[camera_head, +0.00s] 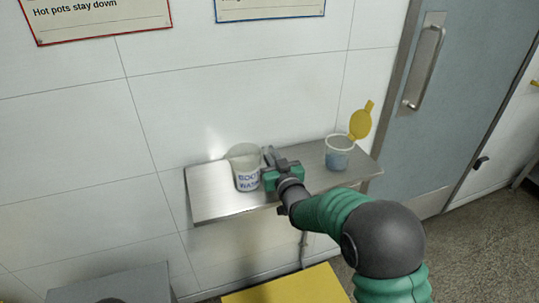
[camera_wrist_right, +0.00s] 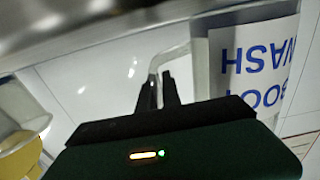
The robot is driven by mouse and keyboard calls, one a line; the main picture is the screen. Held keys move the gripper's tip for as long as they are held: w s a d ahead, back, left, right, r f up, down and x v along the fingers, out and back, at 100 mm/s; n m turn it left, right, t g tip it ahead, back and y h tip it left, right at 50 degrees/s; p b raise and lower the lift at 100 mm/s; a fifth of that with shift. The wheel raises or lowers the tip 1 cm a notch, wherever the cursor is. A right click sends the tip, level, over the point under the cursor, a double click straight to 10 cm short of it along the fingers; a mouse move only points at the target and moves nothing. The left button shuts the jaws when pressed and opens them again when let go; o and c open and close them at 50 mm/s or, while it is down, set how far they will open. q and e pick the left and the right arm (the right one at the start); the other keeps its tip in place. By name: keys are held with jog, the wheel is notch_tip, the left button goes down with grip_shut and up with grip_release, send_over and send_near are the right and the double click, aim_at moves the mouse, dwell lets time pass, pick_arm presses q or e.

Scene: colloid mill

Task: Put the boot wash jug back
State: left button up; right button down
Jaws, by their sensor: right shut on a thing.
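The boot wash jug (camera_head: 244,167) is a clear jug with a white label and blue lettering. It is upright at the steel wall shelf (camera_head: 212,190), left of its middle. My right gripper (camera_head: 269,160) is at the jug's right side, shut on its handle. In the right wrist view the jug (camera_wrist_right: 262,60) appears upside down, and the handle (camera_wrist_right: 165,60) runs between the fingers (camera_wrist_right: 161,92). Whether the jug's base touches the shelf is hard to tell. My left gripper is not in view.
A clear tub (camera_head: 339,155) with bluish contents and a raised yellow lid (camera_head: 361,122) stands at the shelf's right end. A grey door (camera_head: 450,110) is to the right. A yellow surface (camera_head: 285,288) and a grey box (camera_head: 115,285) are below. The shelf's left end is bare.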

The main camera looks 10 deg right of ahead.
jog(key=shift+s, duration=0.1)
jog(key=c, duration=1.5)
grip_release()
jog(key=s, duration=0.4)
jog(key=s+d, duration=0.1)
jog(key=s, duration=0.6)
jog(key=shift+s+d, duration=0.3)
jog(key=shift+s, duration=0.1)
